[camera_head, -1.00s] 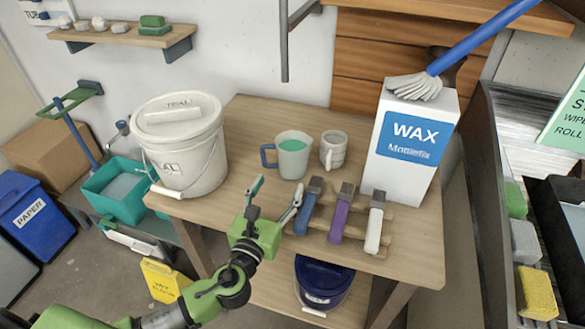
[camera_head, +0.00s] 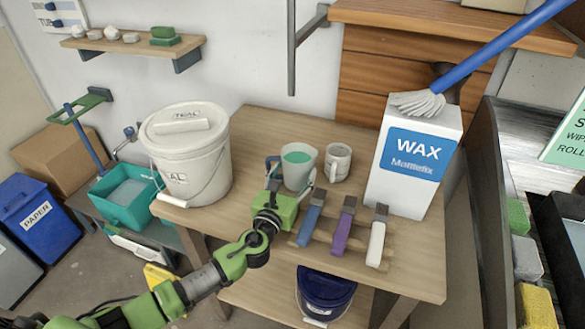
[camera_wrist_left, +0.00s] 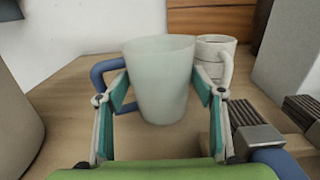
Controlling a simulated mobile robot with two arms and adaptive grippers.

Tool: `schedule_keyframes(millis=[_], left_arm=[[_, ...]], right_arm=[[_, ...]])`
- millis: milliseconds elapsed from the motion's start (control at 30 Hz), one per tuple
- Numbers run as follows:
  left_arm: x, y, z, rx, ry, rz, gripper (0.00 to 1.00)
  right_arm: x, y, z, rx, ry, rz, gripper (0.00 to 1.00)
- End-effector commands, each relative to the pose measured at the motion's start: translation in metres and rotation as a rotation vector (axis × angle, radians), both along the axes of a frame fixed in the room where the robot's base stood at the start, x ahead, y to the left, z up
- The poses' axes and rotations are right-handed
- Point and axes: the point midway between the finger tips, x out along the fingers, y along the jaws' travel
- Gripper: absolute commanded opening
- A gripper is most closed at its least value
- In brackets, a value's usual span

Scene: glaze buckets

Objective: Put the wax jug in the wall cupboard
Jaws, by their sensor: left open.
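The white container marked WAX (camera_head: 412,180) stands upright at the right of the wooden table, with a white brush head (camera_head: 418,103) with a blue handle over its top. My left gripper (camera_head: 290,180) is well to the left of it, open at a pale cup with teal contents (camera_head: 298,158). In the left wrist view the open fingers (camera_wrist_left: 168,95) are on either side of this cup (camera_wrist_left: 160,75), its blue handle at the left finger. I cannot tell whether they touch it. No wall cupboard is clearly identifiable; wooden slatted furniture (camera_head: 390,60) stands behind the table. My right gripper is out of view.
A grey-white mug (camera_head: 338,163) stands just right of the cup. Three brushes (camera_head: 345,225) lie on a rack near the front edge. A blue bucket (camera_head: 325,292) sits on the lower shelf.

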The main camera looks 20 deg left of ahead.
Motion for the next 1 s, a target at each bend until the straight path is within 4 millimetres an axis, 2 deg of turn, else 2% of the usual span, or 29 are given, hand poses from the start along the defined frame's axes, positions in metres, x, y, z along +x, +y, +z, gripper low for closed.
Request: schedule_keyframes(millis=[100, 200, 467, 600, 633, 667, 700, 1000], left_arm=[[0.017, -0.001, 0.001, 0.001, -0.002, 0.0, 0.62], [0.024, -0.001, 0.0, 0.0, 0.0, 0.0, 0.62], [0.026, -0.001, 0.0, 0.0, 0.0, 0.0, 0.62], [0.025, -0.001, 0.0, 0.0, 0.0, 0.0, 0.25], [0.025, -0.001, 0.0, 0.0, 0.0, 0.0, 0.21], [0.026, -0.001, 0.002, 0.001, -0.004, 0.0, 0.21], [0.026, -0.001, 0.002, 0.001, -0.004, 0.0, 0.15], [0.026, -0.001, 0.003, 0.001, -0.004, 0.0, 0.15]], right_arm=[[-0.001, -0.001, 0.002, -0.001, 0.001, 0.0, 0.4], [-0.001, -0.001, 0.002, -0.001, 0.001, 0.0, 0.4], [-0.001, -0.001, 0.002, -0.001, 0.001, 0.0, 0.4], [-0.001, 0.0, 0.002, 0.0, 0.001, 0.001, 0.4], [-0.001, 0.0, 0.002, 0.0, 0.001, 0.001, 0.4], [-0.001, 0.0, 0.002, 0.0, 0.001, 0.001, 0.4], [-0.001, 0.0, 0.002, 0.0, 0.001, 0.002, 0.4], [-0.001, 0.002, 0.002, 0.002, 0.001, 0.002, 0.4]])
